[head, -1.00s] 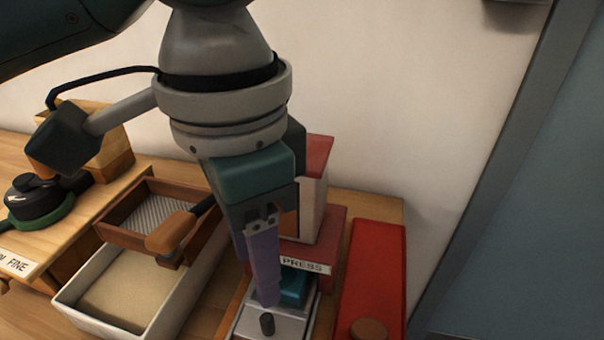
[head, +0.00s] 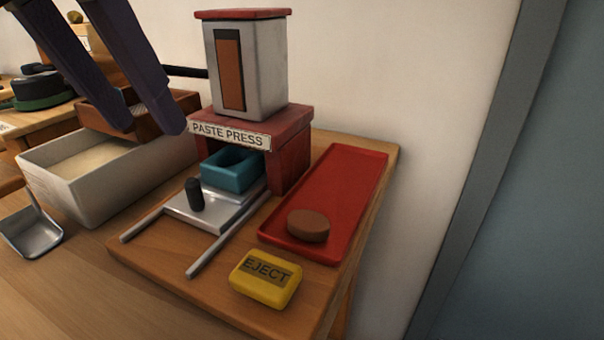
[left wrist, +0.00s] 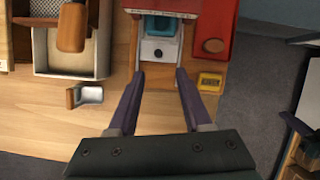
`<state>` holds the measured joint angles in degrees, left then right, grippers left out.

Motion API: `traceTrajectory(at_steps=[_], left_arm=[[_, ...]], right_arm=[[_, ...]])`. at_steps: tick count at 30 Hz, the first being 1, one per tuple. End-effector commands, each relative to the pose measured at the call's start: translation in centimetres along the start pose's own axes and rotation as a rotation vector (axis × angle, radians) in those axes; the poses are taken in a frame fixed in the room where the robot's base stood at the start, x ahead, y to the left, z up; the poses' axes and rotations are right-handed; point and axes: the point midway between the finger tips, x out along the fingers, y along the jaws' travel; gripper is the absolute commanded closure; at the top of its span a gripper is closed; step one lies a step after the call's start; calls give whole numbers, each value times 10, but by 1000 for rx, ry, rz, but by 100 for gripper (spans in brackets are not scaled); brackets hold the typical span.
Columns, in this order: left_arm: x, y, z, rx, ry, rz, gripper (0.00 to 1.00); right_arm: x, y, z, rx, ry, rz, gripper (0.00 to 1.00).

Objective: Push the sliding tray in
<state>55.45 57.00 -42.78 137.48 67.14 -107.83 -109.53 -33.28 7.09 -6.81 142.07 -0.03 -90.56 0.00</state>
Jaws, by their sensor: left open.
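The sliding tray (head: 212,207) is a silver plate with an upright black knob (head: 194,194). A teal mould (head: 232,169) sits at its back, in the opening under the paste press (head: 292,160). The plate's front part sticks out over two metal rails (head: 215,247). The left wrist view also shows the tray (left wrist: 158,49) from above. My left gripper (head: 152,131) is open and empty, its two purple fingers raised left of the press, apart from the tray. In the left wrist view its fingertips (left wrist: 160,71) are spread, with the tray beyond them. My right gripper is out of view.
A red tray (head: 345,190) with a brown disc (head: 308,226) lies right of the press. A yellow EJECT button (head: 266,279) is in front. A white bin (head: 80,185) and a metal scoop (head: 33,229) are at the left. The wood before the rails is clear.

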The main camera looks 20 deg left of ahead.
Motion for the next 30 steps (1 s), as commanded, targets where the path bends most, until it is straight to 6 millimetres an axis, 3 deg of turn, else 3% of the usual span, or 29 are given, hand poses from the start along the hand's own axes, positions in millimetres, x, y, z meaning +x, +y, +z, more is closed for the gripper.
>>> traceTrajectory(at_steps=[5,12,18,30], left_arm=[[17,1,-2,31,-2,1,50],[65,1,-2,28,-1,2,50],[92,1,-1,28,-2,1,50],[98,1,0,30,-4,1,52]], right_arm=[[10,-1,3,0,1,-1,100],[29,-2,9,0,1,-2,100],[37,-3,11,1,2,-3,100],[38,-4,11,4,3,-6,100]])
